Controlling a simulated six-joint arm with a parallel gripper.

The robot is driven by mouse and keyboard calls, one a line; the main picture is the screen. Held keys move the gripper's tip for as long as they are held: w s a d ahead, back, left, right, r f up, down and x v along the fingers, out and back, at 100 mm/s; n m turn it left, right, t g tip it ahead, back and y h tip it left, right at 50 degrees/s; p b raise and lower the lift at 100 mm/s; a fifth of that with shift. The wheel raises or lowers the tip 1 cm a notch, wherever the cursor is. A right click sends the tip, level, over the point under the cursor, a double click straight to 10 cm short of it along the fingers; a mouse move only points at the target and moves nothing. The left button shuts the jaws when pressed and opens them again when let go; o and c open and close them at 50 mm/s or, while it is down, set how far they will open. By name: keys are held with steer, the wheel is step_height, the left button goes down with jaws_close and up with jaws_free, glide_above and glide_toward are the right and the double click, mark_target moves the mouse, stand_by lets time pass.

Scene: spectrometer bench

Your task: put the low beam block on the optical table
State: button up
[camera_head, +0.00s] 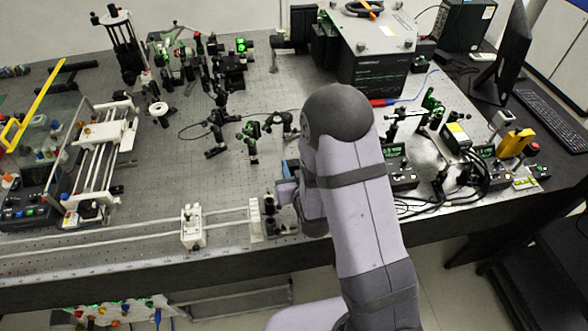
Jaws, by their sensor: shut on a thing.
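The optical table (330,185) is a wide grey breadboard with rows of holes. My gripper (278,198) is low over its front part, left of my forearm. It is shut on a small dark piece (269,205), which I take to be the low beam block. My wrist and arm hide part of the gripper, and the piece is too small to make out fully. I cannot tell whether it touches the table.
A white upright mount (255,220) stands just left of my gripper, and a white carriage (193,227) sits on the rail farther left. Dark optic mounts (250,138) stand behind. Cables and instruments (402,172) are to the right. Bare table lies left of centre.

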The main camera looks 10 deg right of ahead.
mark_target(294, 169)
steer(key=shift+f, duration=0.75)
steer(key=shift+f, duration=0.1)
steer(key=shift+f, duration=0.1)
steer(key=o, duration=1.1)
steer(key=shift+o, duration=0.2)
steer(key=shift+r, duration=0.25)
steer(key=v, duration=0.3)
steer(key=shift+s+r, duration=0.2)
steer(key=shift+s, duration=0.05)
steer(key=p+v, duration=0.6)
steer(key=p, duration=0.3)
steer(key=shift+p+v, duration=1.15)
steer(key=shift+v, duration=0.05)
